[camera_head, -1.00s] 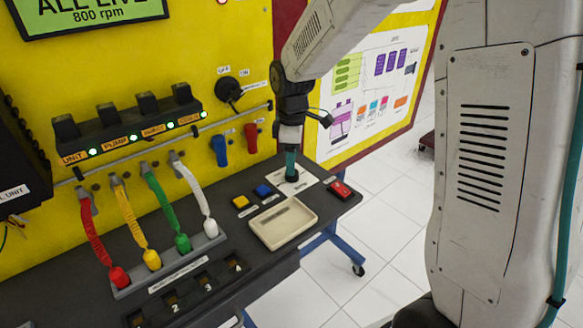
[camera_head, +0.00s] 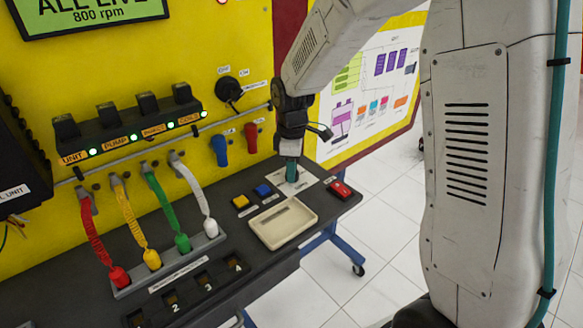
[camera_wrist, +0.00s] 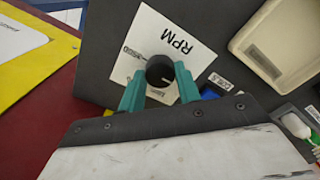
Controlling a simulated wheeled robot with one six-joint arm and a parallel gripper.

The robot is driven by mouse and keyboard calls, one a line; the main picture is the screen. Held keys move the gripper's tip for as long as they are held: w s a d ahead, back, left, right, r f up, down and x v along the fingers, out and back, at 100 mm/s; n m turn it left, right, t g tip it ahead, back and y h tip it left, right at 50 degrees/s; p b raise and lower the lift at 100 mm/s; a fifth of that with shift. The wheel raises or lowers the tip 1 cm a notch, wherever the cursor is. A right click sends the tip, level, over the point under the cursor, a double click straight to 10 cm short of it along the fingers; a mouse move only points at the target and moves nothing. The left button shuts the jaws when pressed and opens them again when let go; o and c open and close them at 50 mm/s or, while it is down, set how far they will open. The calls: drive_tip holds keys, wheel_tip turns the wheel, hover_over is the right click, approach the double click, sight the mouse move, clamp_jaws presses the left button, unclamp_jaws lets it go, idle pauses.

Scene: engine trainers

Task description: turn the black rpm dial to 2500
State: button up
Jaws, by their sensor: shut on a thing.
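The black rpm dial (camera_wrist: 160,72) sits on a white card marked RPM (camera_wrist: 172,38) in the wrist view. My gripper (camera_wrist: 160,88) has its teal fingers on either side of the dial and is shut on it. The green screen (camera_head: 90,14) reads "ALL LIVE" and "800 rpm".
A cream tray (camera_head: 256,238), a yellow button (camera_head: 240,202), a blue button (camera_head: 263,190) and a red switch (camera_head: 340,188) are near the dial on the dark bench. Coloured cables plug in at the left. White floor lies to the right.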

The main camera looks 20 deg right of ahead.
drive_tip(key=shift+m, duration=0.3)
drive_tip(key=m, duration=0.5)
drive_tip(key=shift+m, duration=0.3)
drive_tip(key=m, duration=1.1)
drive_tip(key=shift+m, duration=0.3)
drive_tip(key=m, duration=0.5)
drive_tip(key=shift+m, duration=0.3)
drive_tip(key=o, duration=1)
